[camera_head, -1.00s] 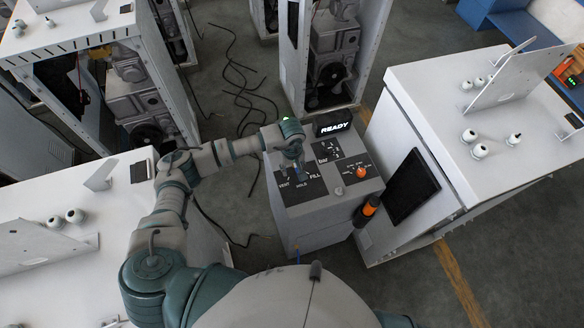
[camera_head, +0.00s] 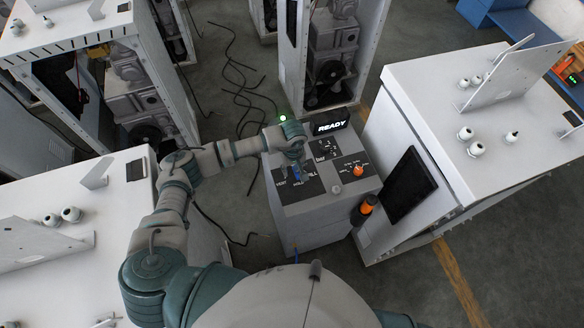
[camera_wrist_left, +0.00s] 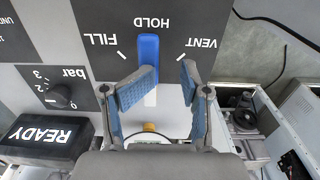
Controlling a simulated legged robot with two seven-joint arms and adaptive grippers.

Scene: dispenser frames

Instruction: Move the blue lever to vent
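The blue lever (camera_wrist_left: 148,54) shows in the left wrist view on the control panel, pointing at the HOLD mark, between FILL and VENT. My left gripper (camera_wrist_left: 170,72) is open, with its blue-padded fingers apart. One finger overlaps the lever's lower end in the picture; the other is on the VENT side, clear of the lever. I cannot tell whether a finger touches it. In the head view my left gripper (camera_head: 297,169) is over the lever panel and hides most of the lever. My right gripper is not in view.
The dispenser (camera_head: 307,225) carries a READY display (camera_head: 331,123), a bar dial (camera_wrist_left: 61,94) and an orange knob (camera_head: 358,170). A white cabinet (camera_head: 420,110) with a dark screen (camera_head: 409,187) stands close at right. Cables (camera_head: 243,85) lie on the floor behind.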

